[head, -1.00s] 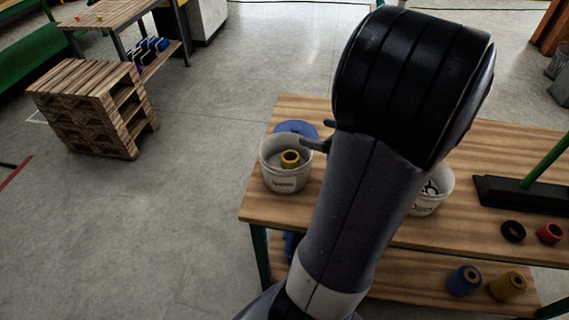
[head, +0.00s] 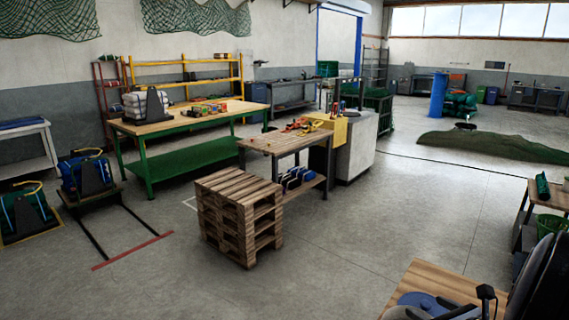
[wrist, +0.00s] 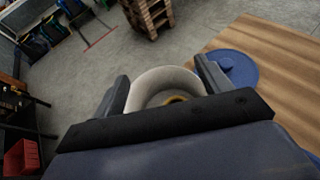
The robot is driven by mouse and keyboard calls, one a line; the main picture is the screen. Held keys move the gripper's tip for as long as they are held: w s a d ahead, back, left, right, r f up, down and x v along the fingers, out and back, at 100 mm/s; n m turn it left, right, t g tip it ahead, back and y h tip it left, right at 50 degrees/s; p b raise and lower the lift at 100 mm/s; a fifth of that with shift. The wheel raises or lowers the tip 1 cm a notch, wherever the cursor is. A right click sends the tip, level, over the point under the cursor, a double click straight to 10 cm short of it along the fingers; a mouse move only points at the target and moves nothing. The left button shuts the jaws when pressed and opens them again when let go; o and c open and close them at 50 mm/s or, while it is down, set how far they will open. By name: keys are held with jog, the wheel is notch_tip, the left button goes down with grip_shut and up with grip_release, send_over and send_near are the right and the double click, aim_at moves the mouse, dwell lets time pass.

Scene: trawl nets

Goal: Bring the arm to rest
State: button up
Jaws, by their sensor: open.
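My gripper (wrist: 163,80) is open, and nothing shows held between its fingers. In the wrist view a white bucket (wrist: 165,77) shows beyond and between the fingers, with a yellow spool (wrist: 176,100) inside, partly hidden by the gripper body. I cannot tell how far the fingers are from the bucket's rim. In the head view my arm is at the lower right corner, with one dark finger (head: 487,293) showing over the wooden table (head: 440,278). The bucket is mostly cut off there by the bottom edge.
A blue lid (wrist: 236,70) lies on the table beside the bucket. A stack of wooden pallets (head: 240,215) stands on the floor, near a small workbench (head: 285,142). A green-legged bench (head: 190,122) stands farther back. The floor between the pallets and my table is clear.

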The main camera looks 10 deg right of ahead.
jog(key=shift+w+a+r+p, duration=0.1)
jog(key=shift+w+r+p, duration=0.4)
jog(key=shift+r+p, duration=0.3)
jog(key=shift+w+a+r+p, duration=0.1)
jog(key=shift+w+r+p, duration=0.35)
jog(key=shift+r+p, duration=0.3)
jog(key=shift+f, duration=0.15)
